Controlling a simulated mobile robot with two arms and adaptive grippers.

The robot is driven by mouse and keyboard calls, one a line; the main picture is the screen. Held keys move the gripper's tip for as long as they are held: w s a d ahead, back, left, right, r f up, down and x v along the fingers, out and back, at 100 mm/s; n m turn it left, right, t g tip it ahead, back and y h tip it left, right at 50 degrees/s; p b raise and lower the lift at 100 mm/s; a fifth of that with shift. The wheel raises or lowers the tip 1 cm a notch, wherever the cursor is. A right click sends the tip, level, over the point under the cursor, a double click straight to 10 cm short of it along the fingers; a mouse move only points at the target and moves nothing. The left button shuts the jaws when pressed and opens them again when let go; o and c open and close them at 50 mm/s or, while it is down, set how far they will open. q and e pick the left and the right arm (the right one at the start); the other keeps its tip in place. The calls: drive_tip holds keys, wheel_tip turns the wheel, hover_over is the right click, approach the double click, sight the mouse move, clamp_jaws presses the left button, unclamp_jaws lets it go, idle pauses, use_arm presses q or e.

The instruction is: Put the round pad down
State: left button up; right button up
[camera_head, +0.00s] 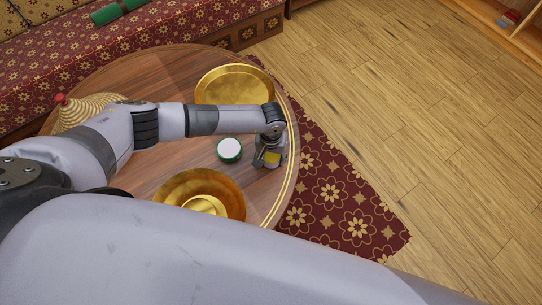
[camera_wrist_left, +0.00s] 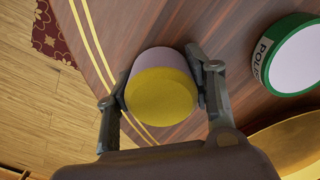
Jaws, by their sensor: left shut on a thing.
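The round pad (camera_wrist_left: 162,88) is a short cylinder with a yellow face and a pale mauve side. My left gripper (camera_wrist_left: 154,95) is shut on it, with one finger on each side. In the head view the pad (camera_head: 271,158) shows as a small yellow patch in the left gripper (camera_head: 268,160), over the right edge of the round wooden table (camera_head: 180,152). I cannot tell whether the pad touches the table. My right gripper does not show.
A green-rimmed polish tin (camera_head: 229,149) with a white top stands left of the gripper. A golden tray (camera_head: 232,77) lies behind, and a golden dish (camera_head: 172,190) in front. A woven cone-shaped lid (camera_head: 84,108) is at the left. Bare wood lies around the tin.

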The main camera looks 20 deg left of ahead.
sight(271, 155)
use_arm(q)
drive_tip(key=shift+f, duration=0.15)
drive_tip(key=o, duration=1.2)
drive_tip(key=shift+r, duration=0.3)
wheel_tip(271, 155, up, 12)
drive_tip(key=shift+f+b, duration=0.1)
drive_tip(key=shift+b, duration=0.9)
drive_tip(key=shift+s, duration=0.1)
